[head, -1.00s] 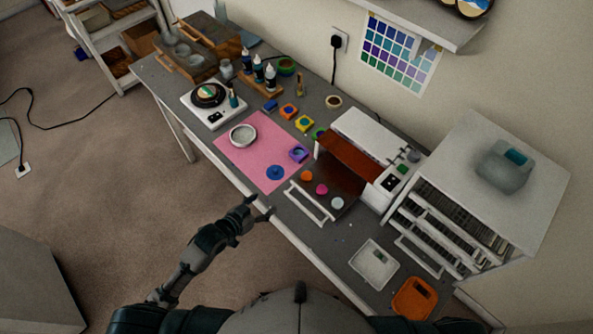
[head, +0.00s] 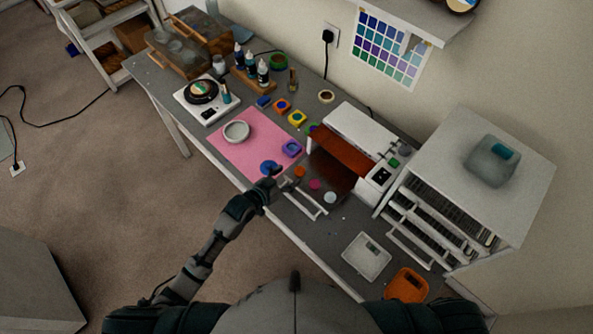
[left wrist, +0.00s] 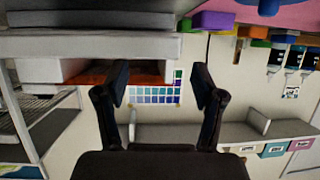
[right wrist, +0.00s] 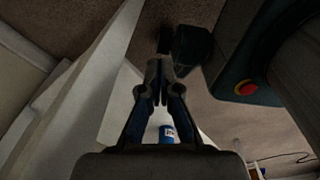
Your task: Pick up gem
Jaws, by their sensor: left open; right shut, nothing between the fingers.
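My left gripper (head: 276,182) is open and empty above the table's front edge, between a blue round piece (head: 268,167) on the pink mat and an open drawer. In the left wrist view its two fingers (left wrist: 160,82) are spread with nothing between them. On the dark drawer lie an orange disc (head: 299,172), a pink disc (head: 315,184) and a whitish disc (head: 330,197). I cannot tell which piece is the gem. The left hand partly covers the blue piece's surroundings. My right gripper (right wrist: 160,85) is shut and empty, away from the table top.
The pink mat (head: 237,162) also holds a round grey dish (head: 236,131) and a purple mold (head: 291,149). The drawer's white handle (head: 305,205) sticks out near the front edge. A white oven-like box (head: 352,130) stands behind. A white tray (head: 354,262) and an orange tray (head: 400,290) lie right.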

